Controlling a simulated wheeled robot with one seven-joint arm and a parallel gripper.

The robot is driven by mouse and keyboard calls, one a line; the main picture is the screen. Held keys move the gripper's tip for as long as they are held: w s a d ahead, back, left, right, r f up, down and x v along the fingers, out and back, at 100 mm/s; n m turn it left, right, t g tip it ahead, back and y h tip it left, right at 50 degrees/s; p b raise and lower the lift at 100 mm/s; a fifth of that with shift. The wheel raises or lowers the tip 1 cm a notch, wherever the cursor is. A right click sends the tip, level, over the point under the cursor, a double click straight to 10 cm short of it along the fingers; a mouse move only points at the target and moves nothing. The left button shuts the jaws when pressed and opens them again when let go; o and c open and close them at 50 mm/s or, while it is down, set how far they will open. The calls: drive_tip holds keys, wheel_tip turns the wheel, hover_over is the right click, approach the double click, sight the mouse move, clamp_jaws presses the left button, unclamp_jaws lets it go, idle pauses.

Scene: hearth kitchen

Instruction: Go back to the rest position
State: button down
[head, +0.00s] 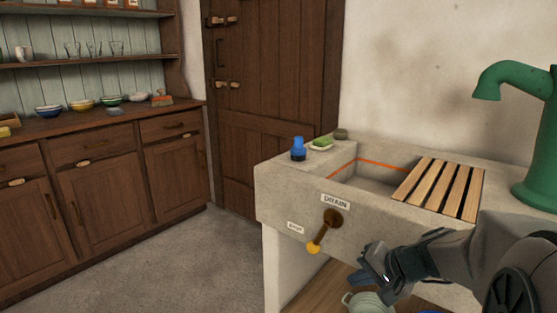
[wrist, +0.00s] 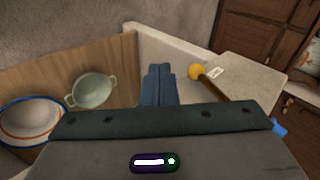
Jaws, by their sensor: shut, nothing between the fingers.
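My gripper (head: 372,277) is at the lower right of the head view, in front of the stone sink (head: 280,190) and below its drain lever. Its fingers (wrist: 158,85) show in the wrist view, shut together with nothing between them. The drain lever (head: 322,236) has a yellow knob and hangs down to the left from its dark pivot, under a label reading DRAIN. The lever also shows in the wrist view (wrist: 212,83), to the right of my fingers and apart from them.
A pale green two-handled pot (wrist: 93,91) and a white basin (wrist: 30,121) stand on the wooden shelf under the sink. A wooden slatted rack (head: 440,188) and a green pump (head: 537,140) are on the sink. Open floor (head: 190,265) lies to the left.

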drive_tip(key=s+a+r+n+g+h+p, duration=0.15)
drive_tip(key=s+r+p, duration=0.35)
drive_tip(key=r+p, duration=0.5)
drive_tip(key=s+a+r+n+g+h+p, duration=0.1)
drive_tip(key=s+r+n+h+p, duration=0.15)
drive_tip(key=s+r+p, duration=0.55)
drive_tip(key=s+a+r+n+g+h+p, duration=0.1)
drive_tip(key=s+r+n+h+p, duration=0.15)
drive_tip(key=r+p, duration=1)
drive_tip(key=w+a+f+m+g+y+b, duration=0.1)
drive_tip(key=w+a+f+y+b, duration=0.15)
drive_tip(key=f+y+b, duration=0.4)
drive_tip(key=w+a+f+m+g+y+b, duration=0.1)
drive_tip(key=w+a+f+m+y+b, duration=0.15)
drive_tip(key=f+b, duration=0.75)
drive_tip(key=w+d+f+m+t+y+b, duration=0.1)
drive_tip(key=w+d+f+m+t+b, duration=0.3)
drive_tip(key=w+d+f, duration=0.4)
drive_tip(key=w+d+f+m+t+b, duration=0.2)
drive_tip(key=w+d+f+t+b, duration=0.25)
drive_tip(key=w+f+t, duration=0.35)
drive_tip(key=w+a+f+g, duration=0.1)
drive_tip(key=w+a+f, duration=0.2)
drive_tip(key=w+a, duration=0.5)
drive_tip(key=shift+w+f+b, duration=0.35)
drive_tip(key=shift+b, duration=0.05)
